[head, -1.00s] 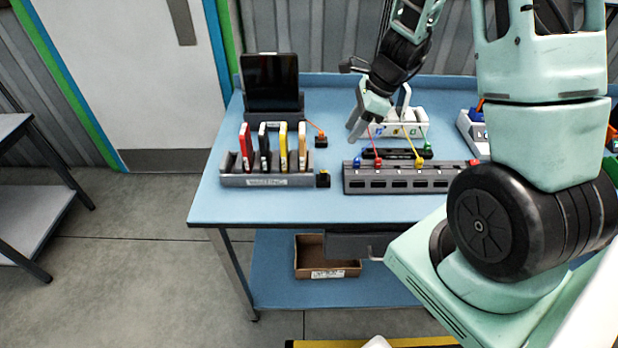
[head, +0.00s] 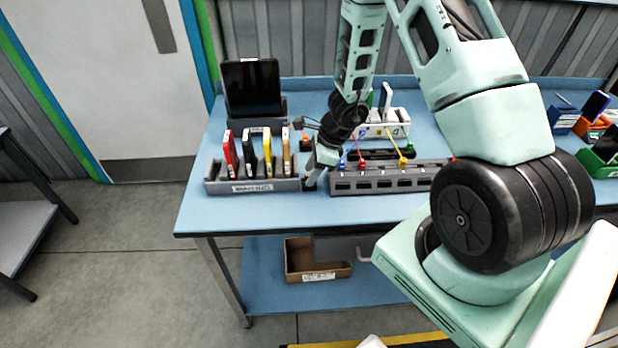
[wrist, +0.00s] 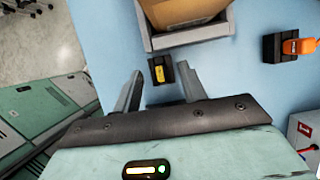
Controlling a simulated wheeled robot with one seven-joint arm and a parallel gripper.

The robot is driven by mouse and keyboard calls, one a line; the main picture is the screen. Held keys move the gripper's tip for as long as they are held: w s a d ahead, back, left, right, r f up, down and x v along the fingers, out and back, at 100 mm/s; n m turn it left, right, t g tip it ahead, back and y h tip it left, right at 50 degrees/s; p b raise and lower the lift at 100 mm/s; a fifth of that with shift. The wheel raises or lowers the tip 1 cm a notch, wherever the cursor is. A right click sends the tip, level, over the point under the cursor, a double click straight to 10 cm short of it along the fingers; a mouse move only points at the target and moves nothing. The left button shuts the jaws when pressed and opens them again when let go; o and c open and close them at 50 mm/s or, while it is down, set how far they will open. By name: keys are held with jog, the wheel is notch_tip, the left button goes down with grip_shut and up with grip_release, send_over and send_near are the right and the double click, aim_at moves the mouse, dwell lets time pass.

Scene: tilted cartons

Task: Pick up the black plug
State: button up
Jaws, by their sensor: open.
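A small black block with a yellow mark, which looks like the black plug (wrist: 162,66), sits on the blue table beside the grey rack in the wrist view. I cannot tell where plug and socket part. My gripper (wrist: 159,80) is open, its two fingers on either side of the block in the picture, with nothing held. I cannot tell the height left between them. In the head view my gripper (head: 315,180) points down between the phone rack and the grey port strip, and it mostly hides the plug.
The grey rack (head: 254,187) holding several coloured slabs stands close on the left. The grey port strip (head: 385,184) with coloured plugs is close on the right. An orange plug (wrist: 292,46) sits in another black block. A tablet (head: 252,88) stands behind.

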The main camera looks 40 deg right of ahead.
jog(key=shift+a+f, duration=0.1)
jog(key=shift+f, duration=0.2)
grip_shut()
notch_tip(320, 180, up, 10)
jog(key=p, duration=0.1)
dwell(0.4)
jog(key=shift+r+p, duration=0.65)
jog(key=shift+r, duration=0.15)
dwell(0.6)
notch_tip(320, 180, up, 3)
jog(key=p, duration=0.2)
jog(key=shift+p, duration=0.3)
jog(key=shift+f, duration=0.1)
